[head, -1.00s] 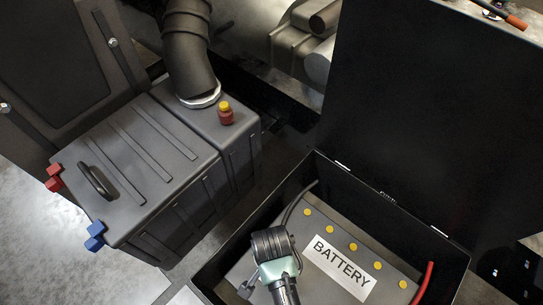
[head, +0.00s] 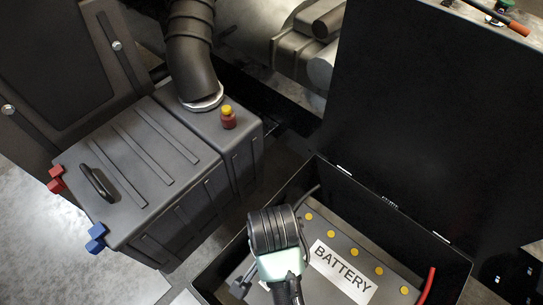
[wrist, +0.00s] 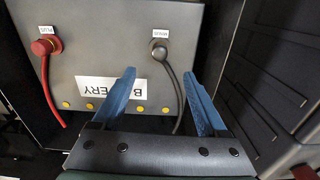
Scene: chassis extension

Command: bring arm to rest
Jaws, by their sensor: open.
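My gripper shows in the wrist view (wrist: 158,98) with its two blue fingers apart and nothing between them. It points at the battery (wrist: 180,52), a grey box with a white label, yellow caps, and a red and a black cable. In the head view my arm hangs over the left part of the battery (head: 318,233) and hides some of it. My gripper's fingers are mostly hidden there behind my own wrist. I cannot tell the exact gap between fingers and battery.
The black battery box (head: 403,235) surrounds the battery, its lid (head: 420,120) upright behind. A screwdriver (head: 517,28) lies at the top right.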

